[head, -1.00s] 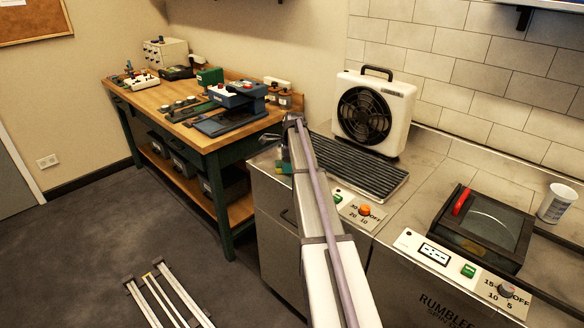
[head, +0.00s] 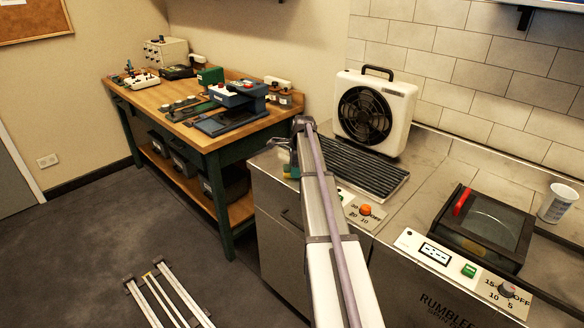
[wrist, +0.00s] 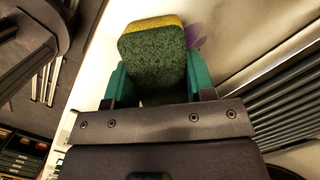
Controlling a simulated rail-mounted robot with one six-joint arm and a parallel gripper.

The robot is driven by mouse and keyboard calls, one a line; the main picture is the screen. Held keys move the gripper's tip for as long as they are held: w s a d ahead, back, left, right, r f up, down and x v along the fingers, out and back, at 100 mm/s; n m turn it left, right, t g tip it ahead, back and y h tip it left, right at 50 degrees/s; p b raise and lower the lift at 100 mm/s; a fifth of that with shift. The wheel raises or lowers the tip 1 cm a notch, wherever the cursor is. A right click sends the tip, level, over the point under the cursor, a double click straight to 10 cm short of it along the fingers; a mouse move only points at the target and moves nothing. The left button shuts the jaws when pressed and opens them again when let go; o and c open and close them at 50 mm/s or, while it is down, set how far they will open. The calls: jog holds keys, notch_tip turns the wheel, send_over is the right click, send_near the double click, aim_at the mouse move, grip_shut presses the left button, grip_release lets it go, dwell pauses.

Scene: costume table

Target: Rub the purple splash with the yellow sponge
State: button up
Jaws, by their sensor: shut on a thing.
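The sponge (wrist: 153,58) is dark green on its broad face with a yellow layer along its far edge. My gripper (wrist: 155,85), with teal fingers, is shut on the sponge in the wrist view. The purple splash (wrist: 196,34) shows on the pale counter just right of the sponge's far end, partly hidden behind it. I cannot tell whether the sponge touches the counter. In the head view, my arm hides most of the gripper and sponge beside the counter's left end, and the splash is not visible.
A ribbed black drying rack (head: 362,170) lies right of the splash, with a white fan heater (head: 374,113) behind it. A dark lidded box (head: 483,228) and a white cup (head: 557,203) stand farther right. A wooden workbench (head: 165,98) stands to the left.

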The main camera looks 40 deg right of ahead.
jog(key=s, duration=0.1)
jog(key=s+d, duration=0.1)
jog(key=s, duration=0.1)
jog(key=shift+s, duration=0.3)
jog(key=shift+a+f, duration=0.1)
jog(key=shift+f, duration=0.05)
jog(key=shift+w+a+r, duration=0.1)
jog(key=shift+w+a, duration=0.2)
jog(key=shift+w, duration=1.05)
jog(key=shift+w+a+r, duration=0.1)
jog(key=shift+w+a, duration=0.15)
jog(key=shift+w, duration=1.15)
jog(key=shift+w+a, duration=0.3)
jog(key=shift+w, duration=1.05)
jog(key=shift+s+d+f, duration=0.1)
jog(key=shift+s+d, duration=0.05)
jog(key=shift+s, duration=0.8)
jog(key=shift+s+d+f, duration=0.1)
jog(key=shift+s, duration=0.85)
jog(key=shift+s+d+r, duration=0.1)
jog(key=shift+s+d, duration=0.1)
jog(key=shift+s, duration=0.55)
jog(key=shift+s+d, duration=0.2)
jog(key=shift+s, duration=0.5)
jog(key=shift+s+d+r, duration=0.1)
jog(key=shift+s+d, duration=0.1)
jog(key=shift+s, duration=0.55)
jog(key=shift+w, duration=0.1)
notch_tip(320, 180, up, 6)
jog(key=p, duration=0.6)
